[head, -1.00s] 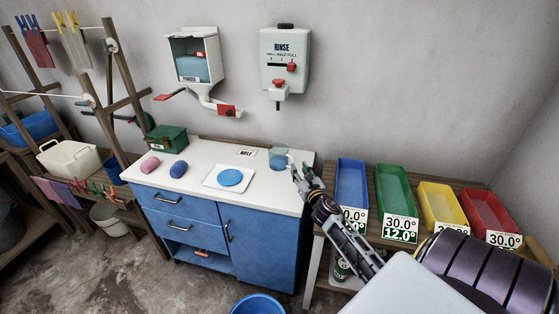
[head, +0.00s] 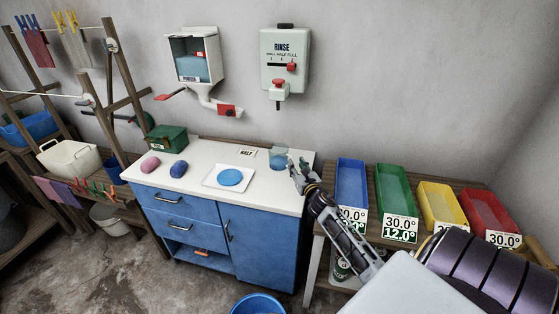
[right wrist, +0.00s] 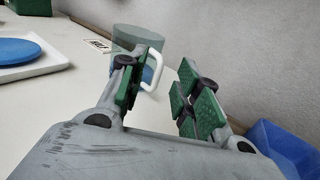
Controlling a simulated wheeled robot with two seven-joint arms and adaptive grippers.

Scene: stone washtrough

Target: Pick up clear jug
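The clear jug (head: 279,158) stands upright near the back right corner of the white worktop (head: 205,193). In the right wrist view the jug (right wrist: 133,38) is partly behind the left finger, and its white handle (right wrist: 156,68) shows beyond that finger, in the gap. My right gripper (head: 296,173) is just right of the jug, low over the worktop's right end. In the right wrist view its green-padded fingers (right wrist: 160,75) are spread apart, with nothing clamped between them. I cannot tell whether a finger touches the handle. My left gripper is not in view.
A white tray with a blue disc (head: 230,177), a pink lump (head: 150,164), a blue lump (head: 179,169) and a green box (head: 167,139) lie left on the worktop. A blue bin (head: 351,184) stands right of my gripper. A rinse dispenser (head: 285,60) hangs above.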

